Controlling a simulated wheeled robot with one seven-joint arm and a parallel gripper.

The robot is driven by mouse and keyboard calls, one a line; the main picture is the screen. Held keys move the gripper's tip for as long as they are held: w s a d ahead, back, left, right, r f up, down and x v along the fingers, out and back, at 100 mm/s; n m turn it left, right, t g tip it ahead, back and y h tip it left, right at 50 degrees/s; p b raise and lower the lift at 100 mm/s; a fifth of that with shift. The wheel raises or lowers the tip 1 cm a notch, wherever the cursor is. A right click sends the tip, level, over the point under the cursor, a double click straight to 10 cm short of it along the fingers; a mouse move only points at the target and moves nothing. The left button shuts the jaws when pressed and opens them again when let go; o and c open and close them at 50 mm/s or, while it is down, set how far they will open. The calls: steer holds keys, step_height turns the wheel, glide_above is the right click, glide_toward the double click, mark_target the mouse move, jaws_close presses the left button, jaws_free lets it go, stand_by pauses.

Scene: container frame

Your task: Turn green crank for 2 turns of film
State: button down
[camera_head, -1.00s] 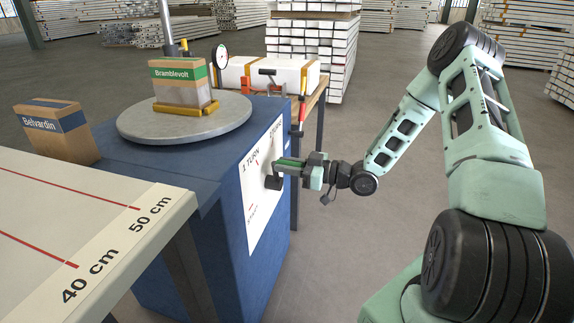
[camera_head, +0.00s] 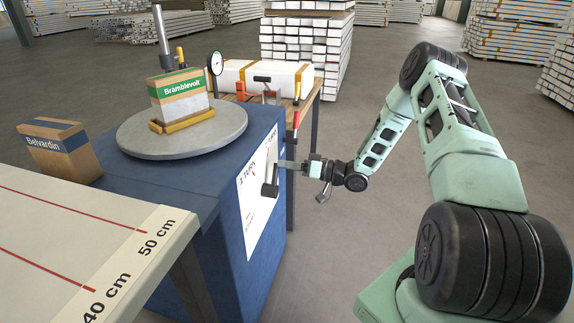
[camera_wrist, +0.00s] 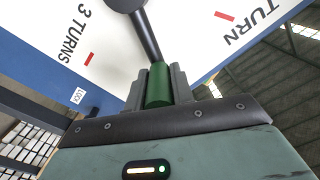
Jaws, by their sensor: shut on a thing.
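My gripper (camera_wrist: 155,92) is shut on the green crank handle (camera_wrist: 158,84), which sits between its two fingers in the wrist view. The black crank arm (camera_wrist: 148,38) runs from the handle to a dark hub at the top edge of that view. In the head view the crank arm (camera_head: 273,178) points upward on a white dial panel (camera_head: 257,205) on the side of the blue machine (camera_head: 225,235). The panel carries turn labels and red marks. On top, a grey turntable (camera_head: 225,133) bears the Bramblevolt box (camera_head: 178,100) in a yellow holder.
The Belvardin box (camera_head: 62,152) stands left of the turntable. A white table with red length lines (camera_head: 70,225) is at the lower left. A post (camera_head: 160,35) rises behind the turntable. A bench with a wrapped white bundle (camera_head: 270,74) stands behind.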

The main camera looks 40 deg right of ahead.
steer(key=shift+w+d+f, duration=0.15)
steer(key=shift+d+f, duration=0.1)
stand_by(0.4)
steer(key=c, duration=1.2)
jaws_free()
steer(key=p+v, duration=0.1)
steer(key=v, duration=1.6)
steer(key=shift+d, duration=0.15)
